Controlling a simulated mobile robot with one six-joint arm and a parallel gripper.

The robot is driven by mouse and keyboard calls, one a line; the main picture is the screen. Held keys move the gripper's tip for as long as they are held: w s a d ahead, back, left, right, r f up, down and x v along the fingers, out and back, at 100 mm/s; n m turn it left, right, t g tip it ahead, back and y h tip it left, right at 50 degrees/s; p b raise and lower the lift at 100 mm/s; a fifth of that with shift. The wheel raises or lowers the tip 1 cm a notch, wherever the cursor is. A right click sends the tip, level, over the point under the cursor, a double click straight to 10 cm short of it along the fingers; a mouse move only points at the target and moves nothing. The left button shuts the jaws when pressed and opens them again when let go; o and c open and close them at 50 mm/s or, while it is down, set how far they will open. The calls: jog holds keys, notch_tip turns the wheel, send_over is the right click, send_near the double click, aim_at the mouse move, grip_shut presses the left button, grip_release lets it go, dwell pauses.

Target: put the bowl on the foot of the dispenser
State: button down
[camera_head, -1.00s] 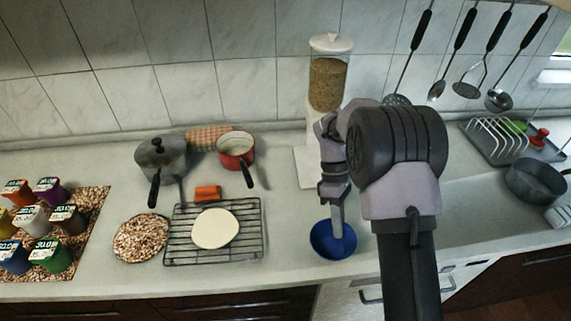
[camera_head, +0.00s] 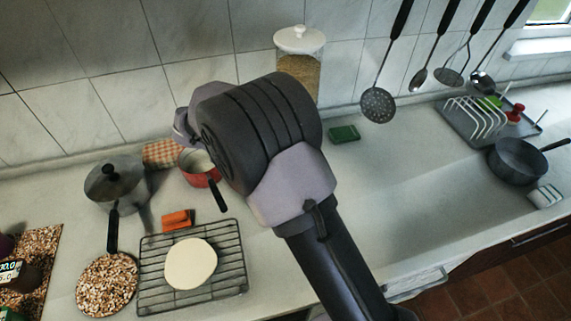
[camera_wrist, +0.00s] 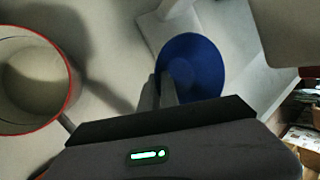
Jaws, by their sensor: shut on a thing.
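The blue bowl (camera_wrist: 192,64) shows in the wrist view, just past my fingertips. My gripper (camera_wrist: 160,90) is shut on its near-left rim. In the head view my arm hides the bowl and the gripper. The dispenser (camera_head: 301,66) has a clear, grain-filled body and a white lid, and stands at the back wall partly behind my arm. Its white foot (camera_wrist: 151,29) shows at the top of the wrist view. The bowl overlaps the foot's edge in that picture; I cannot tell whether they touch.
A red pot (camera_head: 198,168) stands left of my arm and looms at the left of the wrist view. A grey pot (camera_head: 116,184), a cooling rack (camera_head: 150,294) and a pebbled trivet (camera_head: 106,284) lie further left.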

jog(key=w+d+f+b, duration=0.1)
jog(key=d+f, duration=0.1)
jog(key=w+d+f+b, duration=0.1)
jog(key=w+d, duration=0.1)
jog(key=w+d+f+b, duration=0.1)
jog(key=w+d+f, duration=0.1)
jog(key=d, duration=0.1)
jog(key=shift+f, duration=0.35)
jog(key=shift+d, duration=0.15)
jog(key=shift+r, duration=0.15)
jog(key=c, duration=1.6)
grip_release()
jog(key=p+v, duration=0.4)
jog(key=v, duration=0.8)
jog(key=shift+p, duration=0.4)
